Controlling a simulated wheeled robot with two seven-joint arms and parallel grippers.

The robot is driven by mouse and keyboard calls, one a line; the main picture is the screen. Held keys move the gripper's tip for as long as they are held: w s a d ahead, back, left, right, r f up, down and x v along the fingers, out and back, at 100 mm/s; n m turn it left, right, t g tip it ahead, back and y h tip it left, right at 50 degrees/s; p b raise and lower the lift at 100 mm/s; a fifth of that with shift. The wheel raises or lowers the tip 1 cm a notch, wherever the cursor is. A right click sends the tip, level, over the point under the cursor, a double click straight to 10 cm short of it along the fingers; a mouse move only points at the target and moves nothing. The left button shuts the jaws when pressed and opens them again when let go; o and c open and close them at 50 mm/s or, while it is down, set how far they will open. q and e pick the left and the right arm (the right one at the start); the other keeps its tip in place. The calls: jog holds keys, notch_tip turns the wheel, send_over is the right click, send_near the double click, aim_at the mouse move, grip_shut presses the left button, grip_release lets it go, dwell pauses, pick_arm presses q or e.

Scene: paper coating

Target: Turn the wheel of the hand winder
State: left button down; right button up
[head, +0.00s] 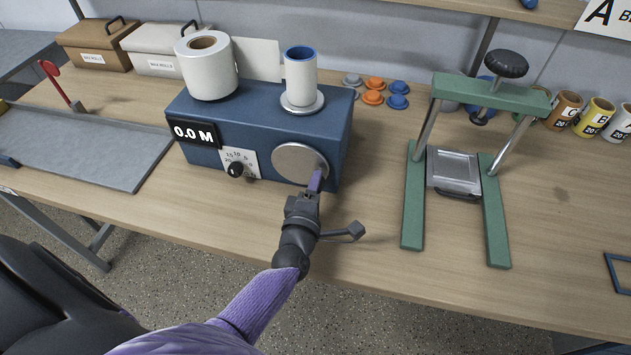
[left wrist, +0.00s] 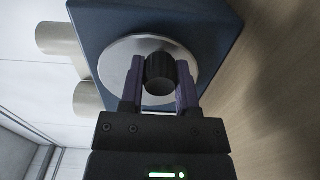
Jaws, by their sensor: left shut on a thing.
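The hand winder is a blue box (head: 262,105) on the table, with a white paper roll (head: 207,68) and a smaller blue-rimmed roll (head: 300,76) on top. Its display (head: 194,134) reads 0.0 M. The round silver wheel (head: 299,162) is on the front face, and it also shows in the left wrist view (left wrist: 112,68). A black knob (left wrist: 160,75) stands out from the wheel. My left gripper (head: 316,182) is at the wheel's lower right, its purple fingers shut on the knob from both sides. My right gripper is not in view.
A green press frame (head: 414,200) stands to the right. Blue and orange caps (head: 373,97) lie behind it, left of several labelled cups (head: 563,110). Two lidded boxes (head: 98,45) stand behind. The table front between winder and press is clear.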

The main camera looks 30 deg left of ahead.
pick_arm(q)
jog(key=shift+s+a+f+m, duration=0.1)
jog(key=shift+f+m, duration=0.25)
jog(key=shift+m, duration=0.5)
jog(key=shift+a+f+m, duration=0.1)
jog(key=shift+f+m, duration=0.2)
jog(key=shift+m, duration=0.55)
jog(key=shift+c, duration=1.6)
grip_release()
jog(key=p+v, duration=0.1)
jog(key=v, duration=0.9)
